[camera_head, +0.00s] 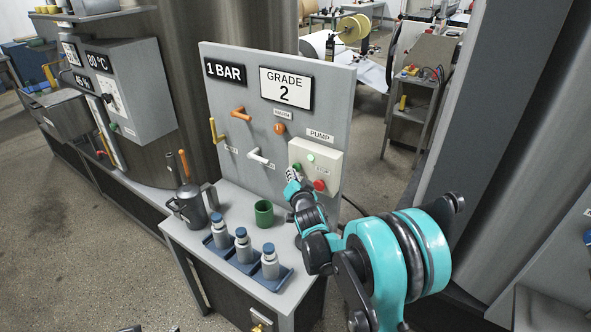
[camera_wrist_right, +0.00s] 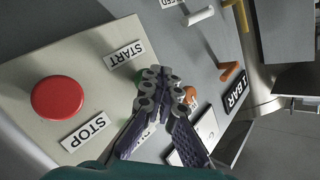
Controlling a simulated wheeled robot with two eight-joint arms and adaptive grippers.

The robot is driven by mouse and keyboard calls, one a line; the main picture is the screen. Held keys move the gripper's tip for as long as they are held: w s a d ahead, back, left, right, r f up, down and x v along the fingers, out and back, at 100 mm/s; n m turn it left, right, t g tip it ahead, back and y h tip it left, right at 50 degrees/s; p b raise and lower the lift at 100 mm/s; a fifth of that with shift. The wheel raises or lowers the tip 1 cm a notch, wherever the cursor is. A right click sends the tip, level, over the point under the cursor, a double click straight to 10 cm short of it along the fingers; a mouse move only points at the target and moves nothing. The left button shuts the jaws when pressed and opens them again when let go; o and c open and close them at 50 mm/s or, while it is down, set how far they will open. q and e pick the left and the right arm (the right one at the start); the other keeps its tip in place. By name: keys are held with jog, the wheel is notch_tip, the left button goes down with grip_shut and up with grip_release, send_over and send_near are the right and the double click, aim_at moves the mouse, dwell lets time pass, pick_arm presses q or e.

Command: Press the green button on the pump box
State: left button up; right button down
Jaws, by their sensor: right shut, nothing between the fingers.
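The pale pump box (camera_head: 328,160) is fixed to the upright grey panel under a PUMP label. It carries a red STOP button (camera_head: 319,185), which shows large in the right wrist view (camera_wrist_right: 60,97). The green button (camera_head: 297,166) is beside the START label (camera_wrist_right: 124,55). My right gripper (camera_head: 292,176) is at the left part of the box, its fingers shut and empty. In the right wrist view its fingertips (camera_wrist_right: 160,88) cover most of the green button (camera_wrist_right: 138,77). I cannot tell whether they touch it.
An orange handle (camera_head: 241,114), a yellow handle (camera_head: 215,131) and a white lever (camera_head: 258,157) stick out from the panel. Below are a green cup (camera_head: 264,213), a grey jug (camera_head: 189,208) and a blue rack (camera_head: 226,252) of bottles on the table.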

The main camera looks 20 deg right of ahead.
jog(key=shift+s+a, duration=0.3)
jog(key=s+a, duration=0.1)
jog(key=a, duration=0.1)
jog(key=s+a, duration=0.2)
dwell(0.6)
dwell(0.5)
jog(key=s+d+r+n+g, duration=0.1)
jog(key=s+g, duration=0.1)
jog(key=s, duration=0.5)
jog(key=s+d+r+n+g, duration=0.1)
jog(key=s+d+n+g, duration=0.1)
jog(key=s, duration=0.5)
jog(key=s+a+f+n+g+y, duration=0.1)
jog(key=s+a+f+n+g, duration=0.1)
jog(key=s, duration=0.8)
jog(key=s+a+f+n+g+y, duration=0.1)
jog(key=s+a+f+n+g, duration=0.1)
jog(key=s, duration=0.9)
notch_tip(320, 180, down, 3)
jog(key=shift+a+r+n+g, duration=0.2)
jog(key=shift+a+n+g, duration=0.3)
jog(key=shift+n, duration=0.4)
